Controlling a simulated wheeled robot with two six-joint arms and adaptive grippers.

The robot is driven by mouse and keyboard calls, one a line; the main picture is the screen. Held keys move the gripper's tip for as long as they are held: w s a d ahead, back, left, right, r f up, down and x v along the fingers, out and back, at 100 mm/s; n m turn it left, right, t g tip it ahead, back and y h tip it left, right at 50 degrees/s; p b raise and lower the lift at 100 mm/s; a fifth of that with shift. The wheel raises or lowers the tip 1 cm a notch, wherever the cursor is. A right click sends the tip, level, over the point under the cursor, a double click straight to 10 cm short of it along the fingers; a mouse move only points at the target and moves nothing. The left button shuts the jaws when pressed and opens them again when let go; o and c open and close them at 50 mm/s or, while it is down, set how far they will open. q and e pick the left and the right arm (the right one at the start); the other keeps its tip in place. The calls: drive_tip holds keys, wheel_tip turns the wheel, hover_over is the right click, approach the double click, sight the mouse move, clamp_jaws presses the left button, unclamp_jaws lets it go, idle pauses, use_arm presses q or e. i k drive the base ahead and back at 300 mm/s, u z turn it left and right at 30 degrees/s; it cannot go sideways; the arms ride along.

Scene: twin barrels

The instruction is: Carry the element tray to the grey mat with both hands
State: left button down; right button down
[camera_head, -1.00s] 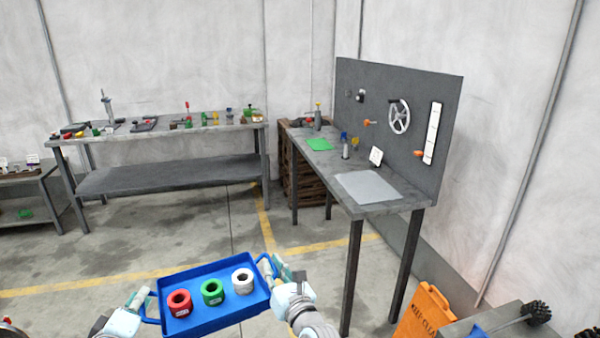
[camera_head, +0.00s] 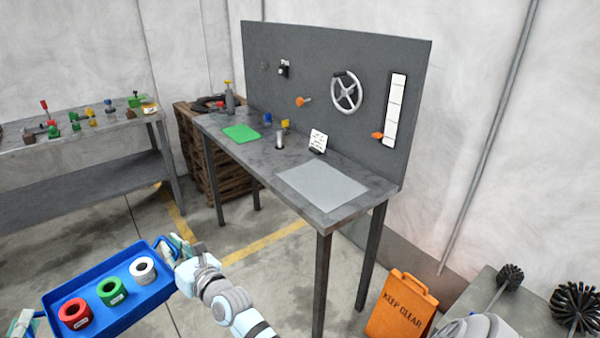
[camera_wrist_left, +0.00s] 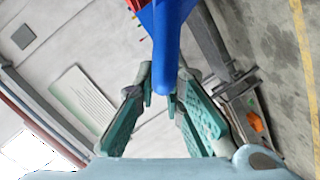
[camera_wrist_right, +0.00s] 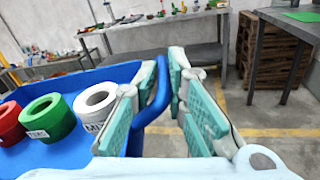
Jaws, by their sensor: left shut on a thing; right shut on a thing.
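The blue element tray (camera_head: 128,300) is held in the air at the lower left of the head view, slightly tilted in the picture. It carries a red ring (camera_head: 74,313), a green ring (camera_head: 111,291) and a white ring (camera_head: 143,269). My right gripper (camera_head: 172,250) is shut on the tray's right handle, seen close in the right wrist view (camera_wrist_right: 160,95). My left gripper (camera_head: 30,322) is partly cut off at the head view's edge; the left wrist view shows it shut on the other handle (camera_wrist_left: 163,75). The grey mat (camera_head: 322,186) lies bare on the bench's near end.
The bench (camera_head: 250,165) has a tall back panel (camera_head: 320,80) with a handwheel. A green mat (camera_head: 241,133), small items and a white card (camera_head: 318,140) stand farther along it. An orange sign (camera_head: 402,305) and brushes (camera_head: 576,305) are at right. Open floor lies before the bench.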

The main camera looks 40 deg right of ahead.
sight(321, 182)
drive_tip(key=i, duration=2.9)
drive_tip(key=z, duration=3.4)
drive_tip(key=i, duration=0.5)
